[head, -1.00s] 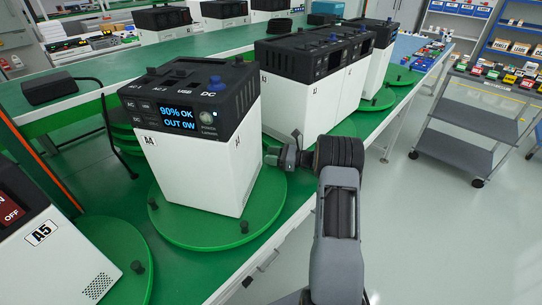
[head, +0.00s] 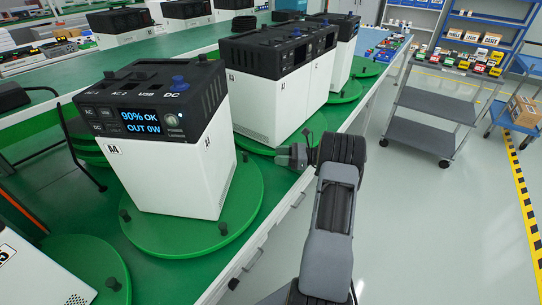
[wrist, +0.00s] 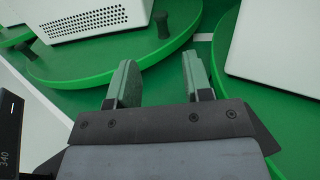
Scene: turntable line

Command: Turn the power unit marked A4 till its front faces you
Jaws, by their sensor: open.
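The power unit A4 (head: 165,172) is a white box with a black top, standing upright on a round green turntable (head: 180,236). Its lit display and A4 label show in the head view; the front faces roughly toward me, angled a little left. Dark pegs stand up from the turntable rim, such as one peg (head: 222,228) at the near right. My gripper (head: 285,154) is to the right of this turntable, apart from the unit and pegs. In the wrist view my gripper's two fingers (wrist: 160,84) are spread with nothing between them.
More power units (head: 275,95) stand on turntables behind. Another unit's corner (head: 35,280) and turntable show at the lower left. The wrist view shows a vented white unit (wrist: 95,20) and a peg (wrist: 160,24). A grey cart (head: 430,110) stands right; the floor between is clear.

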